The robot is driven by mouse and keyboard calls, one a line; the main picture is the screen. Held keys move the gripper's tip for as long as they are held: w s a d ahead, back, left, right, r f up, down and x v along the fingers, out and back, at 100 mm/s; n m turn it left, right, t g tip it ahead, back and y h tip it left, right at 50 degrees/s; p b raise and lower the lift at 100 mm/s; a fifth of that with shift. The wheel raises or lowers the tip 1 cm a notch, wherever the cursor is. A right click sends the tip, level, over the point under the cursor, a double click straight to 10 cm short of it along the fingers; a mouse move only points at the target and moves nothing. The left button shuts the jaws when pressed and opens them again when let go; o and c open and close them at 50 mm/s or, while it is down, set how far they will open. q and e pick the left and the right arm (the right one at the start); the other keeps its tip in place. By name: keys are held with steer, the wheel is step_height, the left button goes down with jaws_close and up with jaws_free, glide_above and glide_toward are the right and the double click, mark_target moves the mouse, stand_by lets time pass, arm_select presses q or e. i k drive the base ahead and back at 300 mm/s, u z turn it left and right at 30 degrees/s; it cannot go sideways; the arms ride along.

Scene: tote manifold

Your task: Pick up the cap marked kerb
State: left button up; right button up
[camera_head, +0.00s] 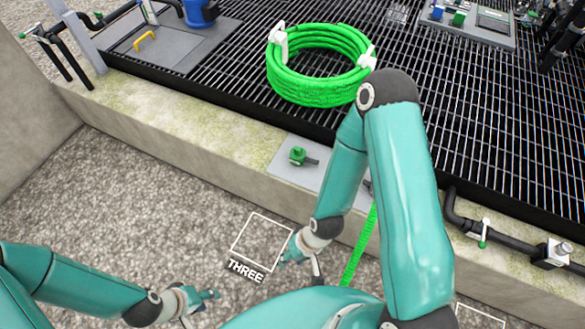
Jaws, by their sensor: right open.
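No label reading kerb is legible, so I cannot tell for certain which thing is the cap. A small green fitting (297,156) with a dark stub on its right sits on a grey plate (284,172) on the concrete kerb. Part of the plate is hidden behind my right arm. My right gripper (300,267) is open, below the kerb over the gravel, near the white square marked THREE, and apart from the green fitting. My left gripper (208,295) is low at the left over the gravel, and its finger gap is unclear.
A green coiled hose (318,68) lies on the black grating (475,120) behind the kerb (180,128). A green hose length (361,245) hangs down the kerb's front, right of my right gripper. Black pipe (500,238) runs along the kerb at right. Gravel (110,210) at left is clear.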

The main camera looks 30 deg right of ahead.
mark_target(297, 155)
steer(key=z, duration=0.2)
steer(key=i, duration=0.85)
steer(key=u, duration=0.1)
